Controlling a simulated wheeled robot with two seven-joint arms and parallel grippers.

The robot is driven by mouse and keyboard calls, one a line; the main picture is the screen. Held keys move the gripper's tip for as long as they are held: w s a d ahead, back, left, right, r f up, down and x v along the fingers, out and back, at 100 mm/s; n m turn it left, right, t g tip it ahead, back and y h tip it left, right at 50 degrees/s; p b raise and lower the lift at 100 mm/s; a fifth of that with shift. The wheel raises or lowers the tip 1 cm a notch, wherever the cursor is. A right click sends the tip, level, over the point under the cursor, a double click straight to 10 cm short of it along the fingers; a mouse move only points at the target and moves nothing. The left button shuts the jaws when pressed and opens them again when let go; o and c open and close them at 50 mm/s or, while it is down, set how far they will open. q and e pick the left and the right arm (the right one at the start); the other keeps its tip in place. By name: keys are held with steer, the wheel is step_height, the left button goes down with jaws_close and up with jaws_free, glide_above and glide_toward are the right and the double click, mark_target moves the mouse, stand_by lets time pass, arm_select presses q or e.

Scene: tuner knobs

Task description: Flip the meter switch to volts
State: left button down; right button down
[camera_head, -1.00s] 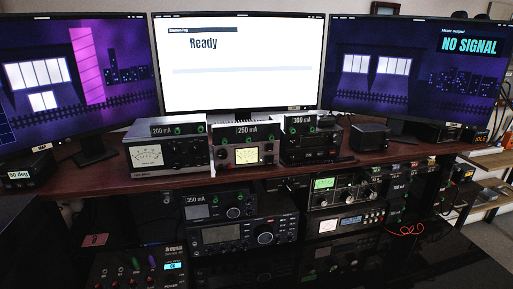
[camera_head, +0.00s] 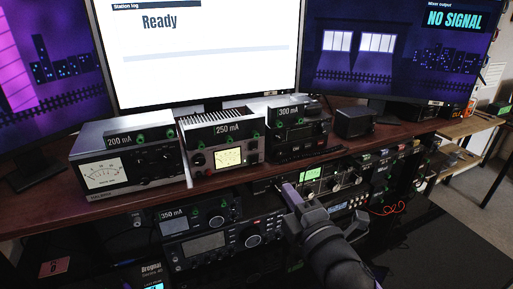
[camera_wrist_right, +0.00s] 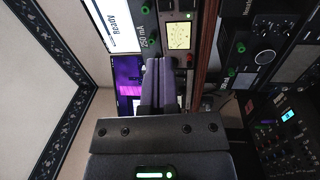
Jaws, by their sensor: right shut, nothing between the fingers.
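The 250 mA unit (camera_head: 223,143), a silver box with a lit cream meter (camera_head: 229,157), sits mid-shelf between the 200 mA unit (camera_head: 128,155) and the 300 mA unit (camera_head: 300,132). I cannot make out which small control is the meter switch or how it is set. My right gripper (camera_head: 289,190) is shut and empty, in front of the shelf edge, below and right of the 250 mA unit. In the right wrist view its fingertips (camera_wrist_right: 162,62) appear just below the lit meter (camera_wrist_right: 179,36), apparently not touching it. My left gripper is not in view.
The wooden shelf (camera_head: 50,218) edge runs under the units. Below it are the 350 mA radio (camera_head: 200,215) and a rack unit with a green display (camera_head: 308,173). Monitors (camera_head: 205,60) stand behind. A small black box (camera_head: 354,122) stands right of the 300 mA unit.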

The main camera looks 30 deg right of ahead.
mark_target(255, 144)
steer(key=w, duration=0.4)
steer(key=w+r, duration=0.1)
steer(key=w, duration=0.8)
steer(key=shift+w+d+r+b, duration=0.15)
steer(key=shift+d+b, duration=0.15)
steer(key=shift+d, duration=0.1)
steer(key=shift+w+r, duration=0.1)
steer(key=shift+w, duration=0.25)
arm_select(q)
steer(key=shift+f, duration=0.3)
